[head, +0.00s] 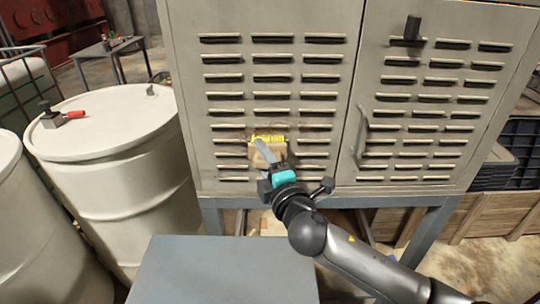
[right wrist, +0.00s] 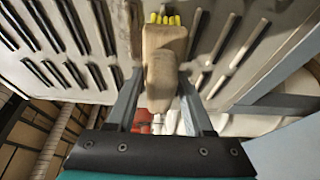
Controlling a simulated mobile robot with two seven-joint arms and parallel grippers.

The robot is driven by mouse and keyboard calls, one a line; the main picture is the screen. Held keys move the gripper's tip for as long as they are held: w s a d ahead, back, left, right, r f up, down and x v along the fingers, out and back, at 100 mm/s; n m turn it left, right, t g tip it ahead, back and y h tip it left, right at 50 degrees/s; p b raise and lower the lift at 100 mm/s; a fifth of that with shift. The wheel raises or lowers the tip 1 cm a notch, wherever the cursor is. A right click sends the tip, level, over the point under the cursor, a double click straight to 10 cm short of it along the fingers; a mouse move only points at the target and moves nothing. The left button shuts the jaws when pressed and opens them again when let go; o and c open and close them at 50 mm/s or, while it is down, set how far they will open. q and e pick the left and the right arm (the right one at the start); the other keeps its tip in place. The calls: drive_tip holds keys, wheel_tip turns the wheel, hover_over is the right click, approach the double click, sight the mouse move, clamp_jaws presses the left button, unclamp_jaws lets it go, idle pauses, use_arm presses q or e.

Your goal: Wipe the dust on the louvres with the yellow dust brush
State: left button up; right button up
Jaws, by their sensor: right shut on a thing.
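The yellow dust brush (head: 266,139) is at the louvred front of the grey cabinet (head: 188,90), on the lower middle of the left door. Its wooden body (right wrist: 163,45) and yellow bristles also show in the right wrist view. My right gripper (head: 268,162) is shut on the brush, with its fingers on both sides of the wooden part. The bristles point at the louvres (head: 273,79) and seem to touch them. Brownish dust shows on the door around the brush. My left gripper is not in view.
White drums (head: 110,130) stand left of the cabinet; one carries a red-handled tool (head: 68,116). A blue-grey surface (head: 220,272) lies in front. A wooden crate (head: 500,214) and dark stacked trays (head: 500,165) are at the right. A door handle (head: 362,135) sticks out beside the right louvres.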

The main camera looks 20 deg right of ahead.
sight(277, 152)
drive_tip(key=shift+w+a, duration=1.75)
drive_tip(key=shift+a, duration=2.45)
drive_tip(key=shift+s+d+r+p, duration=0.25)
drive_tip(key=shift+s+d+p, duration=0.35)
drive_tip(key=shift+d, duration=0.7)
drive_tip(key=shift+s+d+r+p, duration=0.3)
drive_tip(key=shift+s+d+p, duration=0.25)
drive_tip(key=shift+d, duration=0.8)
drive_tip(key=shift+s+d+r+p, duration=0.25)
drive_tip(key=shift+s+d+p, duration=0.35)
drive_tip(key=shift+d, duration=0.7)
drive_tip(key=shift+s+d+p, duration=0.1)
drive_tip(key=shift+s+d, duration=0.2)
drive_tip(key=shift+d, duration=0.55)
drive_tip(key=shift+s+d+p, duration=0.1)
drive_tip(key=shift+s+d, duration=0.15)
drive_tip(key=shift+d, duration=0.55)
drive_tip(key=shift+s+d+p, duration=0.1)
drive_tip(key=shift+s+d, duration=0.2)
drive_tip(key=shift+d, duration=0.55)
drive_tip(key=shift+s+d+r+p, duration=0.35)
drive_tip(key=shift+d+p, duration=0.3)
drive_tip(key=shift+d, duration=0.05)
drive_tip(key=shift+s+d+r+p, duration=0.35)
drive_tip(key=shift+d+p, duration=0.3)
